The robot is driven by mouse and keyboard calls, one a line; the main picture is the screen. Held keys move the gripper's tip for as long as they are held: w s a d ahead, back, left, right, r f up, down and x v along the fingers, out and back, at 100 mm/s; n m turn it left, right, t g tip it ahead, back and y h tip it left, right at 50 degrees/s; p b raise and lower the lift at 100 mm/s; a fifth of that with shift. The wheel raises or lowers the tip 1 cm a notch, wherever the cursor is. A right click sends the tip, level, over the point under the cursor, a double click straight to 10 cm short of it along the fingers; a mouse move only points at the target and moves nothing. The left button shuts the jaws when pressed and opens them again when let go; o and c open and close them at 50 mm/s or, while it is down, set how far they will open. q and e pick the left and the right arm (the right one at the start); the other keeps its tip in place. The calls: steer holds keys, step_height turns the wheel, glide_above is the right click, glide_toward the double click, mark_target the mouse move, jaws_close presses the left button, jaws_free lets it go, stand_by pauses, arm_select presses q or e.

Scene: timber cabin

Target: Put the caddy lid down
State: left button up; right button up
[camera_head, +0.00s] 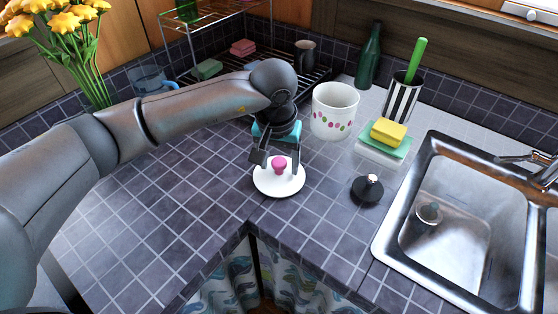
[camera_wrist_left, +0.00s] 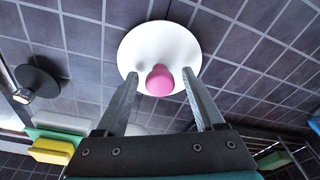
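The caddy lid (camera_head: 265,181), a white disc with a pink knob (camera_head: 279,164), appears to lie flat on the tiled counter near its front inner corner. The lid also shows in the left wrist view (camera_wrist_left: 140,48). My left gripper (camera_head: 281,160) is low over the lid with its fingers apart. In the left wrist view the fingertips (camera_wrist_left: 160,76) stand on either side of the knob, with a gap on both sides. The white dotted pot (camera_head: 334,112), apparently the caddy, stands open just behind the lid. My right gripper is not in view.
A black lid with a pale knob (camera_head: 367,191) lies right of the caddy lid, beside the sink (camera_head: 388,237). Sponges (camera_head: 388,134), a striped holder (camera_head: 402,98) and a green bottle (camera_head: 369,55) stand behind. The counter (camera_head: 165,200) at left is clear.

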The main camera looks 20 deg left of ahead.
mark_target(277, 179)
arm_select(q)
step_height(277, 179, up, 12)
steer(key=s+p, duration=0.1)
steer(key=shift+s, duration=0.4)
